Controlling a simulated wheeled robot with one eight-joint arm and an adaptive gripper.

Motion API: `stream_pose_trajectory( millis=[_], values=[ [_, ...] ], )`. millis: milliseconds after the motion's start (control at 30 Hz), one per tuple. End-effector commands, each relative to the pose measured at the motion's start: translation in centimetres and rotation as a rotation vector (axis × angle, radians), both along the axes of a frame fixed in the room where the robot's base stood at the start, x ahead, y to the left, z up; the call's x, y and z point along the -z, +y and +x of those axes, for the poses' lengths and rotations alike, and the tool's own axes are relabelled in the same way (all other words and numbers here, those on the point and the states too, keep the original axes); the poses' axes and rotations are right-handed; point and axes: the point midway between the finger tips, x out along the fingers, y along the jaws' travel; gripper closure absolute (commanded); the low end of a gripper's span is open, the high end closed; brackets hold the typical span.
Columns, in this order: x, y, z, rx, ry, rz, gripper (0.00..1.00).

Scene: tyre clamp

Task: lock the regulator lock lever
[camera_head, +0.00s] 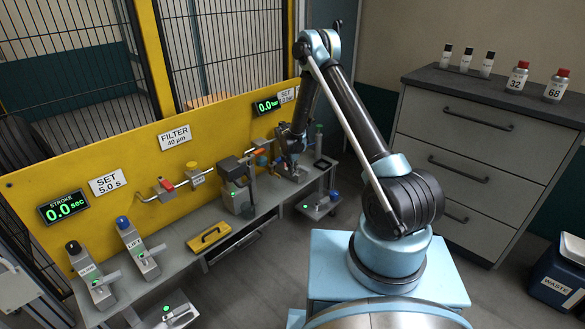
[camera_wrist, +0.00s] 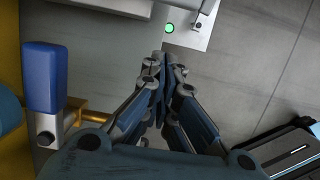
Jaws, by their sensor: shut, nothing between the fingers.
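My gripper (camera_head: 293,143) is at the far right end of the long bench, in front of the yellow panel. In the wrist view my gripper (camera_wrist: 160,80) has its fingers together with nothing between them. A blue upright block (camera_wrist: 44,78), which may be the regulator lock lever's handle, stands left of the fingers, clearly apart from them. It sits above a small metal bracket with a dark round bolt. In the head view the regulator area beside my gripper is small and partly hidden by my arm, so the lever's position cannot be told.
The yellow panel (camera_head: 110,164) runs behind the bench. An orange fitting (camera_head: 262,160) and a grey box-shaped device (camera_head: 236,186) are left of my gripper. A low plate with a green light (camera_head: 318,206) is below right. A grey drawer cabinet (camera_head: 485,150) stands at right.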

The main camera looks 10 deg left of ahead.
Motion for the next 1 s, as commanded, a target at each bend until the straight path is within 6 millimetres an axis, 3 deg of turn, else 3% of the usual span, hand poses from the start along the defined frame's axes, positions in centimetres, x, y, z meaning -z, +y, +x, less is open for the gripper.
stream_pose_trajectory(
  millis=[200,500,1000],
  values=[
    [3.0,-0.5,0.6,0.001,0.0,0.0,1.0],
    [2.7,-2.6,3.3,0.0,0.0,0.0,1.0],
    [2.7,-2.8,3.7,-0.003,0.0,0.0,1.0]
  ],
)
